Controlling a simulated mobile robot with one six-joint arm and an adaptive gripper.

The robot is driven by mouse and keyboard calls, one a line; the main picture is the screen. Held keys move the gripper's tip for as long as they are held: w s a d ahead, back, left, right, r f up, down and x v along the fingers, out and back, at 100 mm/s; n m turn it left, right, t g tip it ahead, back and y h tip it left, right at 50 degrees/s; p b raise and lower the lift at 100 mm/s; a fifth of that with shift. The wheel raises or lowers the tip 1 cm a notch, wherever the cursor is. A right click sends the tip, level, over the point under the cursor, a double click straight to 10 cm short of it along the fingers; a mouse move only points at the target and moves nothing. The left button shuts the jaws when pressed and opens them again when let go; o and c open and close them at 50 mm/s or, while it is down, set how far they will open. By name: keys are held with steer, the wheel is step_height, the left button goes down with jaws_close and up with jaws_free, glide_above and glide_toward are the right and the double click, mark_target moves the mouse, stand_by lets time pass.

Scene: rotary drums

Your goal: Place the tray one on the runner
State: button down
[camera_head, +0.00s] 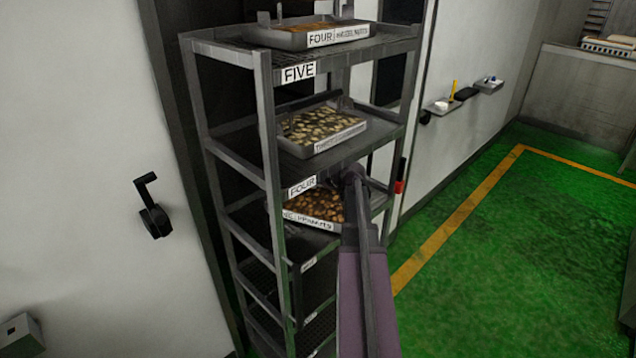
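A dark grey rack holds several trays. The lowest visible tray (306,219) has brown contents. Its front label is partly unreadable but seems to include "NE", so it may be tray one. It sits below the shelf marked FOUR. My gripper (343,178) is at the right side of the rack, close to this tray's right end in the picture. My arm hides the tray's right end. I cannot tell whether the gripper touches the tray, or whether its fingers are open or shut. I cannot make out a runner for certain.
A tray (350,139) of pale pieces rests on the FOUR shelf, and a tray labelled FOUR (358,37) on the FIVE shelf. Rack posts (270,160) stand close around my gripper. Green floor (510,260) lies open to the right. A black handle (155,220) is on the left wall.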

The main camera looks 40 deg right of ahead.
steer(key=shift+s+f, duration=0.1)
steer(key=shift+f, duration=0.2)
steer(key=shift+f+b, duration=0.15)
steer(key=shift+b, duration=0.15)
steer(key=shift+a, duration=0.1)
steer(key=shift+c, duration=2.2)
jaws_free()
steer(key=p+v, duration=0.6)
steer(key=v, duration=0.6)
steer(key=shift+p, duration=0.3)
